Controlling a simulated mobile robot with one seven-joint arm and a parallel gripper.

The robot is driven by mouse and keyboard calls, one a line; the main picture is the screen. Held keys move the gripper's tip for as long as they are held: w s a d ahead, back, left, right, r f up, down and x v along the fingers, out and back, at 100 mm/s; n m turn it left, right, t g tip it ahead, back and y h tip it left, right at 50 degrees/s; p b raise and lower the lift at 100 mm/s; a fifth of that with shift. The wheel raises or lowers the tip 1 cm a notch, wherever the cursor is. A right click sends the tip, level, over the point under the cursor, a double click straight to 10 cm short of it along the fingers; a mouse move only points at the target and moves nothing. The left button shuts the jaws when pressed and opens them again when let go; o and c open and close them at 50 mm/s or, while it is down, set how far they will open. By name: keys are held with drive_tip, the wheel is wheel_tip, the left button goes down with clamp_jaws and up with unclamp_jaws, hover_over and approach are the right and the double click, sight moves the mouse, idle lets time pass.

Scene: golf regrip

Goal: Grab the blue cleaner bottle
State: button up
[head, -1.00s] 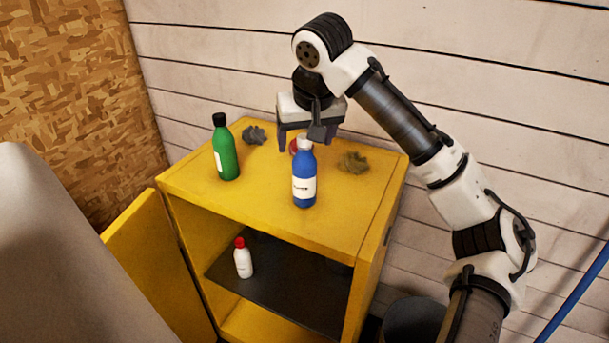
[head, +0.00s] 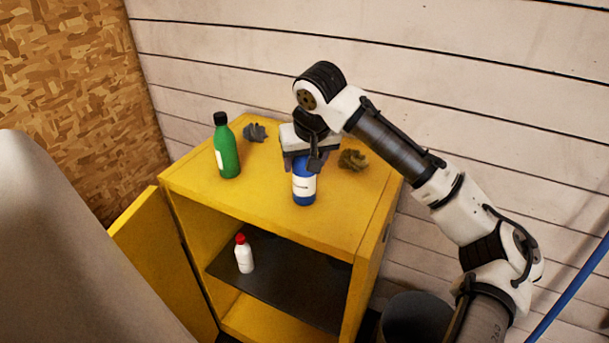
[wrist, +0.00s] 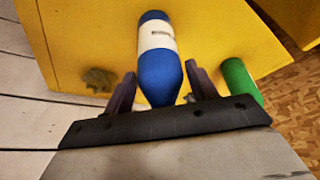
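The blue cleaner bottle (head: 304,190) with a white label stands upright on top of the yellow cabinet (head: 260,205). In the head view my gripper (head: 303,164) is over its upper part and hides its cap. In the wrist view the bottle (wrist: 160,72) lies between the two fingers of my gripper (wrist: 160,88). The fingers are spread, with a visible gap on each side of the bottle.
A green bottle (head: 227,150) with a black cap stands to the left. A grey crumpled rag (head: 254,132) and an olive one (head: 353,159) lie near the back. A white bottle with a red cap (head: 244,254) stands on the dark shelf (head: 290,285). The front of the top is clear.

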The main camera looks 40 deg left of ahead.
drive_tip(key=c, duration=0.7)
drive_tip(key=shift+r, duration=0.1)
